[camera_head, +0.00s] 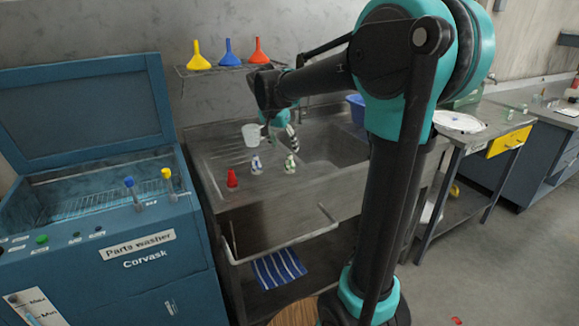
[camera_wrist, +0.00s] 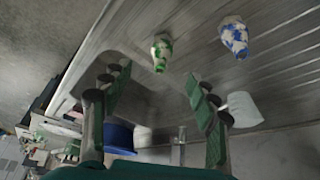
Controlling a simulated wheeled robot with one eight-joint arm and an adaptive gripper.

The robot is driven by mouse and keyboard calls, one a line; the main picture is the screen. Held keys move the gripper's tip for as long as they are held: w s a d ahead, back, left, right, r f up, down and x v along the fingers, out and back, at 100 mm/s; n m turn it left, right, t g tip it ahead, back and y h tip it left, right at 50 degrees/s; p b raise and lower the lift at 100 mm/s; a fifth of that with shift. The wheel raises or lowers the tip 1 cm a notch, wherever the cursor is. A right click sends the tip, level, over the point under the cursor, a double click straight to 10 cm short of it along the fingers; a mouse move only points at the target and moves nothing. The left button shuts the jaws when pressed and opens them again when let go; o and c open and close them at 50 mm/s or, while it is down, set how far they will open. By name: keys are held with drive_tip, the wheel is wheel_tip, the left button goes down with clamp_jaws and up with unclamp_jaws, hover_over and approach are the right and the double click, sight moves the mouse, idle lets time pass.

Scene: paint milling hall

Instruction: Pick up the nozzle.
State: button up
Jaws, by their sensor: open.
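Three small nozzle-like pieces stand on the metal drainboard: a red cone (camera_head: 232,178), a white piece with blue patches (camera_head: 256,164) and a white piece with green patches (camera_head: 291,163). I cannot tell which one the task means. In the wrist view the green-patched piece (camera_wrist: 161,52) is above and between my open fingers, and the blue-patched piece (camera_wrist: 234,37) is up and to the right. My gripper (camera_wrist: 161,95) is open and empty. In the head view my gripper (camera_head: 291,137) is over the back of the drainboard, behind the pieces, partly hidden by my arm.
A white cup (camera_head: 251,134) is close to my gripper. The sink unit (camera_head: 205,150) has a basin at right and a blue tub (camera_head: 356,108) behind. A shelf (camera_head: 215,70) with three funnels hangs above. A parts washer (camera_head: 110,240) stands left.

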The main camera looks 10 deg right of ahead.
sight(288, 160)
drive_tip(key=x, duration=1)
drive_tip(key=shift+w+a+f, duration=0.1)
drive_tip(key=shift+a+f, duration=0.05)
drive_tip(key=c, duration=1.3)
drive_tip(key=shift+o, duration=0.2)
